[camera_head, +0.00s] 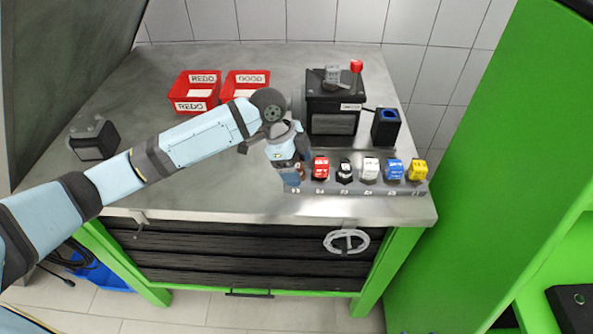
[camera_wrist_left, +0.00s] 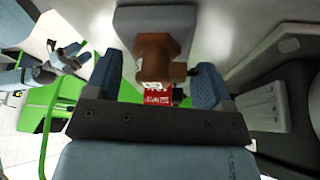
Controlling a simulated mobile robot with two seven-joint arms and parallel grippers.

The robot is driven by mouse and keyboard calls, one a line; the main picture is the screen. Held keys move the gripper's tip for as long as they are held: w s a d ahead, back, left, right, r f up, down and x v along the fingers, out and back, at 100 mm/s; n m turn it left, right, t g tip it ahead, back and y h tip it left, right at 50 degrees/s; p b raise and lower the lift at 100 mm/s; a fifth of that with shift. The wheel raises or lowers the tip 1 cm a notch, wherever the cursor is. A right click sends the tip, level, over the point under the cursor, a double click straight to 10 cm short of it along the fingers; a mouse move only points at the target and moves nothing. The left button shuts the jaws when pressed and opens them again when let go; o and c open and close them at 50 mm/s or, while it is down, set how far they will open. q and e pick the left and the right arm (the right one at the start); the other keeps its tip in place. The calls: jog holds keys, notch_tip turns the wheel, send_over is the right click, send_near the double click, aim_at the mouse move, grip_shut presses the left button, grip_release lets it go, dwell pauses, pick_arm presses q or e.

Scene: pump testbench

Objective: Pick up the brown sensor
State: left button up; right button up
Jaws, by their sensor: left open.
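The brown sensor (camera_wrist_left: 155,62) sits at the left end of the grey sensor rack (camera_head: 392,186). In the head view only a small part of the sensor (camera_head: 300,170) shows beside my left gripper (camera_head: 294,180). My left gripper is open and low over the rack. In the left wrist view its blue fingers (camera_wrist_left: 158,85) stand on either side of the brown sensor, with gaps visible. A red and white label shows near the sensor. My right gripper (camera_wrist_left: 72,56) seems to be at the upper left of the wrist view, too small to read.
Red (camera_head: 320,167), black-and-white (camera_head: 345,172), white (camera_head: 370,168), blue (camera_head: 394,169) and yellow (camera_head: 417,169) sensors stand along the rack to the right. The black pump testbench (camera_head: 335,105) and a dark box (camera_head: 386,127) stand behind. Red REDO (camera_head: 193,106) and GOOD (camera_head: 246,78) bins are at the back.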

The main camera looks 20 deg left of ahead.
pick_arm(q)
jog(key=c, duration=0.8)
